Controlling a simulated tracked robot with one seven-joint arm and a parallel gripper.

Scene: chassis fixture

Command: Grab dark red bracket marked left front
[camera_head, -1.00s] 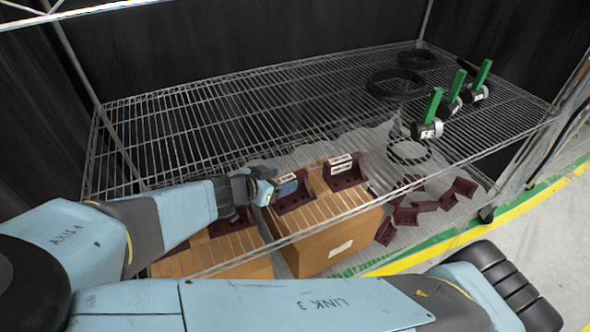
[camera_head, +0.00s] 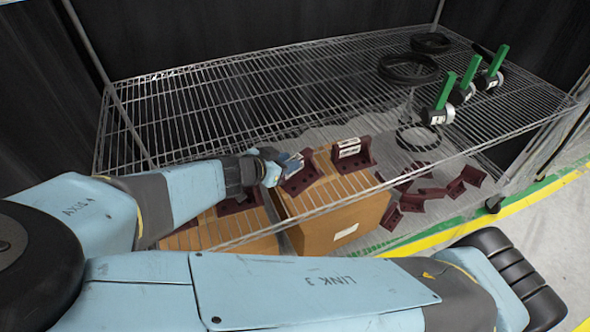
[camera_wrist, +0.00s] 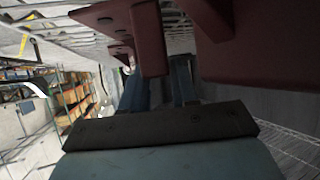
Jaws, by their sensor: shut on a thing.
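In the wrist view, dark red bracket metal (camera_wrist: 150,38) covers my gripper's fingertips (camera_wrist: 158,82), and another large dark red part (camera_wrist: 268,45) fills the upper right.
The cardboard box (camera_head: 337,222) shows under the wire shelf (camera_head: 215,105). Several loose dark red brackets (camera_head: 411,202) lie to its right. Black rings (camera_head: 408,68) and several green-handled tools (camera_head: 446,90) are on the right of the shelf.

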